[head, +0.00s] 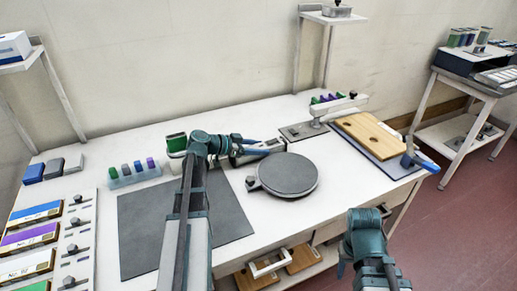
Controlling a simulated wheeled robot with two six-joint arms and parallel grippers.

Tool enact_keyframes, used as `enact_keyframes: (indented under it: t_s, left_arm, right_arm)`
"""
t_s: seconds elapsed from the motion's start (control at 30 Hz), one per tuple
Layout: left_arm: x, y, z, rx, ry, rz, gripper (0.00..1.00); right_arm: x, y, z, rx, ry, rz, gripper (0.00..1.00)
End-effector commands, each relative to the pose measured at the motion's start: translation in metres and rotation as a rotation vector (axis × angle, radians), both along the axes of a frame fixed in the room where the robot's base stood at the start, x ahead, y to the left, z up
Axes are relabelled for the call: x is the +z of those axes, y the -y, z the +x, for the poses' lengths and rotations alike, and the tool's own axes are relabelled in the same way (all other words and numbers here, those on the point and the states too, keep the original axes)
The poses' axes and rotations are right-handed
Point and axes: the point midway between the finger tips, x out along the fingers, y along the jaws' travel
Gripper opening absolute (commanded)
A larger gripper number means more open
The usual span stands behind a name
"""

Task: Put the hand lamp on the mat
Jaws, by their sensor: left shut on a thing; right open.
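My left gripper (236,152) is over the back middle of the white table and is shut on a grey, elongated thing (262,147), which seems to be the hand lamp. The fingers and wrist hide part of it, and I cannot tell whether it touches the table. The dark grey mat (140,235) lies flat at the front left of the table, to the left of and nearer than the held thing. My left arm crosses in front of the mat and hides part of it. My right gripper (343,268) is open and empty, off the table's front edge.
A round dark turntable (288,175) stands right of the mat. A block rack (134,173) and a green block (176,142) stand behind the mat. A wooden board (368,134) and a blue-handled tool (424,162) are at right. Labelled boxes (30,236) line the left.

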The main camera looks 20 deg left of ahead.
Motion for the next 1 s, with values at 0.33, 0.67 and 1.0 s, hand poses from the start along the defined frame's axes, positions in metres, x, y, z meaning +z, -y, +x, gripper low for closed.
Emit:
enact_keyframes:
  t_s: [0.33,0.67,1.0]
  left_arm:
    - [-0.012,0.004,-0.005,-0.006,-0.014,-0.001,0.64]
    - [-0.014,0.007,-0.008,-0.007,-0.015,-0.002,0.7]
    - [0.016,-0.015,-0.032,0.0,-0.012,-0.002,0.7]
  right_arm:
    - [-0.01,0.0,0.0,0.0,0.0,0.0,0.5]
    - [-0.012,0.0,0.0,0.0,0.0,0.0,0.5]
    - [0.018,0.0,0.0,0.0,0.0,0.0,0.5]
